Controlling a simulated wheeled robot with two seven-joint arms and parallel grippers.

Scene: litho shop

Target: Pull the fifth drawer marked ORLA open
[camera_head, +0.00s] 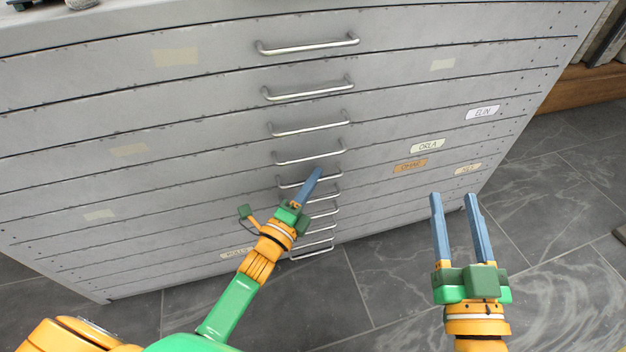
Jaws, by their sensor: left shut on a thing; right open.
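The grey flat-file cabinet (200,110) fills the camera_head view, with a column of metal bar handles. The ORLA label (428,146) is a pale tag on the right part of the fifth drawer from the top. That drawer's handle (288,184) is near the middle of the cabinet. My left gripper (317,174) reaches up from below, with its blue fingers shut on this handle and hiding part of it. The drawer front looks about level with its neighbours. My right gripper (455,198) is open and empty, lower right of the label.
Other labels are ELIN (482,112) on the drawer above, an orange tag (410,166) below ORLA, and a pale tag (467,169) to its right. Several more handles lie close above and below. A wooden shelf (580,88) stands beyond.

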